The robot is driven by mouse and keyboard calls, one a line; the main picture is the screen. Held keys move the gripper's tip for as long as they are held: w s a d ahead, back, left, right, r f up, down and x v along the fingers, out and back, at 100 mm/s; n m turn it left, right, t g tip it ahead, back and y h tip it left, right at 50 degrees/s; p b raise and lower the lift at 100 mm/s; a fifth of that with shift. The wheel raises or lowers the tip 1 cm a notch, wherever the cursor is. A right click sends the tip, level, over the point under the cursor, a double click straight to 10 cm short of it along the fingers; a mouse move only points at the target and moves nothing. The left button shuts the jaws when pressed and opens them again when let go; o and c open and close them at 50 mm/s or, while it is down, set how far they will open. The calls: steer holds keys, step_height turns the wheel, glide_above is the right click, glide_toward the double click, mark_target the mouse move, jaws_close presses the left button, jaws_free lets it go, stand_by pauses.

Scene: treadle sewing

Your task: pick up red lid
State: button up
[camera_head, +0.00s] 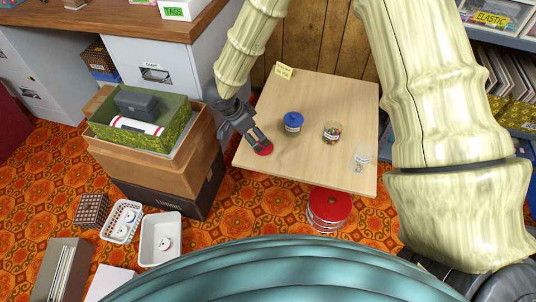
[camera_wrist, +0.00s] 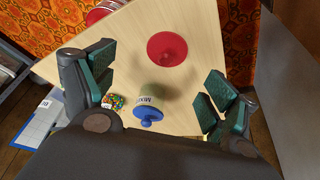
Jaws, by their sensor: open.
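The red lid (camera_head: 264,149) lies flat near the left edge of the light wooden table (camera_head: 310,165). Whether a fingertip touches the lid I cannot tell.
A jar with a blue lid (camera_head: 293,122), a jar of coloured pieces (camera_head: 332,132) and a clear jar (camera_head: 361,158) stand to the right on the table. A yellow note (camera_head: 284,71) is at its back edge.

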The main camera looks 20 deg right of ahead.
steer(key=shift+m, duration=0.4)
steer(key=b+x, duration=0.1)
steer(key=x, duration=0.2)
steer(key=w+b+x, duration=0.1)
steer(key=b+x, duration=0.1)
steer(key=x, duration=0.1)
steer(key=b+x, duration=0.2)
steer(key=x, duration=0.1)
steer(key=shift+w+d, duration=0.15)
steer(key=shift+d, duration=0.1)
steer(key=c, duration=0.8)
